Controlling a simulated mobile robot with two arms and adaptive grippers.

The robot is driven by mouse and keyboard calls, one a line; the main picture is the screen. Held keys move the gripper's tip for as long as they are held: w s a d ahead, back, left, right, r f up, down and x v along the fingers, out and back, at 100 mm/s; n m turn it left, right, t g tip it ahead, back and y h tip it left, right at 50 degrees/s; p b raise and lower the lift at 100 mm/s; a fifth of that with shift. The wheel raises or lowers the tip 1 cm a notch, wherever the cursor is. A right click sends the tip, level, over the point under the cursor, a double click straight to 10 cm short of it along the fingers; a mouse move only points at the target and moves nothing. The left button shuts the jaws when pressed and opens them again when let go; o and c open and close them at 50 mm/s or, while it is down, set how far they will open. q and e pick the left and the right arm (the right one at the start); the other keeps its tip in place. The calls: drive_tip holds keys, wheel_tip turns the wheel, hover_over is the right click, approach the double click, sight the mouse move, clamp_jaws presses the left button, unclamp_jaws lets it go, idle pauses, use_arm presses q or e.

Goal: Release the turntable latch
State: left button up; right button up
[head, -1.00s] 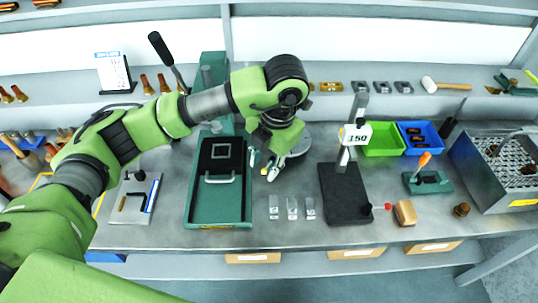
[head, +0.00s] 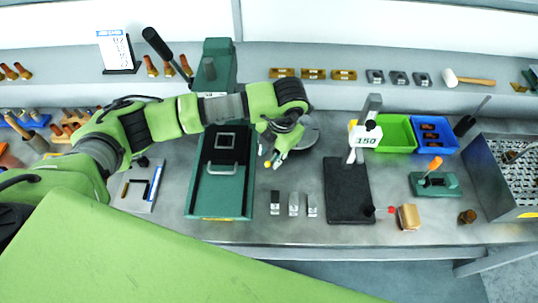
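A round grey disc (head: 311,137), which looks like the turntable, lies on the bench right of the green press-like fixture. It is partly hidden behind my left gripper (head: 275,161). I cannot make out the latch; it may be hidden by the gripper or too small to tell. My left gripper points down in front of the disc's left side, its pale fingertips close together. I cannot tell whether it is open or shut, or touching anything. My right gripper is not in view.
The green fixture (head: 192,205) with a handled plate stands left of the gripper. Small metal blocks (head: 294,205) lie in front. To the right are a black stand base (head: 337,205), a green bin (head: 397,148), a blue bin (head: 446,147) and a mesh-topped metal box (head: 481,170).

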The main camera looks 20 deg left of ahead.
sight(268, 162)
use_arm(q)
drive_tip(key=f, duration=0.3)
drive_tip(key=shift+w+a+f+p, duration=0.15)
drive_tip(key=shift+a+p, duration=0.15)
drive_tip(key=shift+p, duration=0.1)
drive_tip(key=shift+f, duration=0.25)
clamp_jaws()
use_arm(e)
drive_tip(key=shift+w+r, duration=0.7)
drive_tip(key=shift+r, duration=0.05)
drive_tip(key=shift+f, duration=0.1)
